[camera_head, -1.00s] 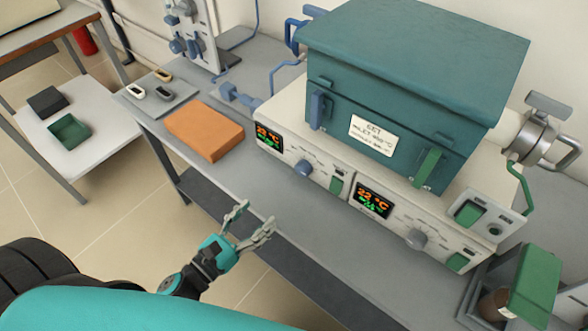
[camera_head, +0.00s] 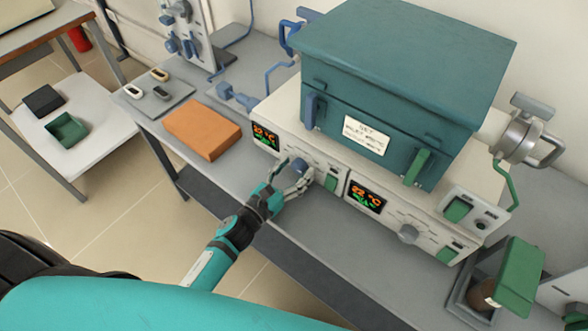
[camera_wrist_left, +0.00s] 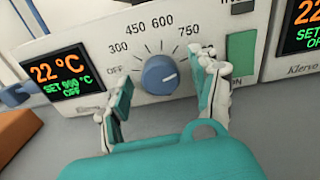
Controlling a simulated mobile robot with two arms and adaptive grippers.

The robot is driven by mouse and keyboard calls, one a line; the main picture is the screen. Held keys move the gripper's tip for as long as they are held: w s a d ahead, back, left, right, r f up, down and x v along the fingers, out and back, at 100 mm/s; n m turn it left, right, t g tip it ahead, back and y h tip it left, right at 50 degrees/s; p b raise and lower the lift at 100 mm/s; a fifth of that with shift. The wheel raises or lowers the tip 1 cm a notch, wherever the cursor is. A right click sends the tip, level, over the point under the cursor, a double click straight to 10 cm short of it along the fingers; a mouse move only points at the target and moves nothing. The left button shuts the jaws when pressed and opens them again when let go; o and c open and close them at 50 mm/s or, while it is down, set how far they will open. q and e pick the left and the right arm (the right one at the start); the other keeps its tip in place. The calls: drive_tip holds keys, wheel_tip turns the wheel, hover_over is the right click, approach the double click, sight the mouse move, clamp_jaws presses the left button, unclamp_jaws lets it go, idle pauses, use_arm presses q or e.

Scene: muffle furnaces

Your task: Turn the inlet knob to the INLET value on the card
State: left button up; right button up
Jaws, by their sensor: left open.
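The blue inlet knob (camera_head: 299,166) is on the left control panel, and in the left wrist view the round knob (camera_wrist_left: 160,75) shows a pale pointer mark toward its lower right. Printed values 300, 450, 600 and 750 and an OFF mark surround it. My left gripper (camera_head: 292,175) is open in front of the knob, with one finger on each side in the wrist view; I cannot tell whether they touch it. The card (camera_head: 366,135) on the teal furnace front is too small to read surely. The left display (camera_wrist_left: 60,77) reads 22 °C and OFF.
A second panel to the right has its own display (camera_head: 366,197) and grey knob (camera_head: 408,234). A green switch (camera_wrist_left: 241,54) is close right of the gripper. An orange block (camera_head: 202,131) lies left on the bench. The bench front is clear.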

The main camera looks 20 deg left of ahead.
drive_tip(key=shift+s, duration=0.25)
use_arm(q)
drive_tip(key=c, duration=1.2)
use_arm(e)
drive_tip(key=shift+a, duration=0.4)
use_arm(q)
drive_tip(key=n, duration=0.3)
drive_tip(key=shift+n, duration=0.4)
drive_tip(key=n, duration=0.4)
drive_tip(key=shift+n, duration=0.4)
drive_tip(key=n+p, duration=0.1)
drive_tip(key=n, duration=0.4)
drive_tip(key=shift+f+n+p, duration=0.1)
drive_tip(key=shift+n+p, duration=0.25)
drive_tip(key=shift+n, duration=1.65)
use_arm(e)
drive_tip(key=shift+w+d+r, duration=0.1)
drive_tip(key=shift+r, duration=0.75)
